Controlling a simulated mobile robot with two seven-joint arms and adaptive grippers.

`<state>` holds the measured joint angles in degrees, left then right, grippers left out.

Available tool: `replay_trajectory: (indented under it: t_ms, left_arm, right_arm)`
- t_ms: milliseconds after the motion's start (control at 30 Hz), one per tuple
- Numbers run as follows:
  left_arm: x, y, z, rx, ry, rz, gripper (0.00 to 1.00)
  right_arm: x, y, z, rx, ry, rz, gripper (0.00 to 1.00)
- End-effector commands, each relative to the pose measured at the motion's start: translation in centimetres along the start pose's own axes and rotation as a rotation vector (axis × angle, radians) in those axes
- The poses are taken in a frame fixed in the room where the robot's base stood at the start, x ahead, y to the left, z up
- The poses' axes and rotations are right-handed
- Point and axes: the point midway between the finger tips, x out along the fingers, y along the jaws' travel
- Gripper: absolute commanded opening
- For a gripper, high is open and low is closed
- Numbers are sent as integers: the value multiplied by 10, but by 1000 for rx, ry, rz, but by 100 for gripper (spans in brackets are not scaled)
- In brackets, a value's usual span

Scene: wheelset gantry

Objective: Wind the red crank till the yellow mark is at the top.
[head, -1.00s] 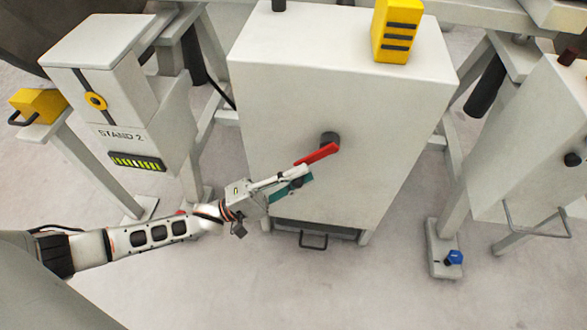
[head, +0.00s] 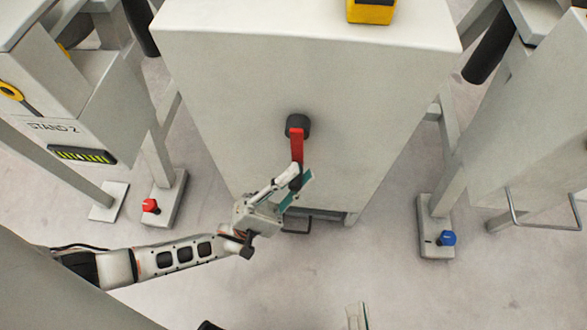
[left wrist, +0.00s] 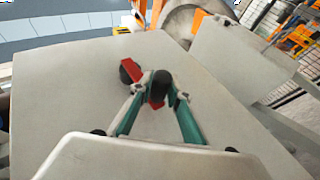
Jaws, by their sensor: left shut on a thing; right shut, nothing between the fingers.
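The red crank (head: 297,147) sits on a dark round hub (head: 298,124) on the front of a large pale cabinet (head: 240,110). Its arm points down from the hub in the head view. My left gripper (head: 297,178) is shut on the crank's handle at the lower end. In the left wrist view, the two fingers (left wrist: 162,92) close around the black handle (left wrist: 163,84), and the red crank arm (left wrist: 131,73) shows beside it. I see no yellow mark on the crank or hub. My right gripper (head: 357,316) shows only its tip at the bottom edge, shut and empty.
A yellow block (head: 371,10) stands on the cabinet top. Stand 2 (head: 60,125) is at the left, another pale cabinet (head: 530,120) at the right. A red knob (head: 150,205) and a blue knob (head: 447,238) sit on low foot plates. Floor in front is clear.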

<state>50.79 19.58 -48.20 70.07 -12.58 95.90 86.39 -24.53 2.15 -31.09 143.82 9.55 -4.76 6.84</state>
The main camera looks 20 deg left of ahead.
Motion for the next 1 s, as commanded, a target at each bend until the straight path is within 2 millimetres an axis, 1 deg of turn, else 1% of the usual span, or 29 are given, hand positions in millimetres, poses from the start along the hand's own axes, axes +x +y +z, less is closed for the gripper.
replay_trajectory:
  t_ms: [33, 567, 600, 633, 667, 1000]
  left_arm:
    - [-7, -1, 0, -8, 9, 6, 0]
    - [-8, 0, -1, -16, 12, 28, 0]
    - [-7, 0, -1, -16, 12, 28, 25]
    - [-7, 0, -1, -16, 12, 29, 32]
    - [-6, 0, -1, -16, 11, 29, 34]
    - [-4, 0, 0, -14, 6, 32, 34]
  right_arm:
    - [0, 1, 1, 5, -2, 1, 0]
    - [0, 0, 2, 10, -1, 0, 0]
    - [0, 0, 1, 10, -1, 0, 0]
    - [0, 0, 1, 10, -1, 0, 0]
    - [0, 0, 1, 10, -1, 0, 0]
    - [1, -1, 1, 9, 1, 0, 0]
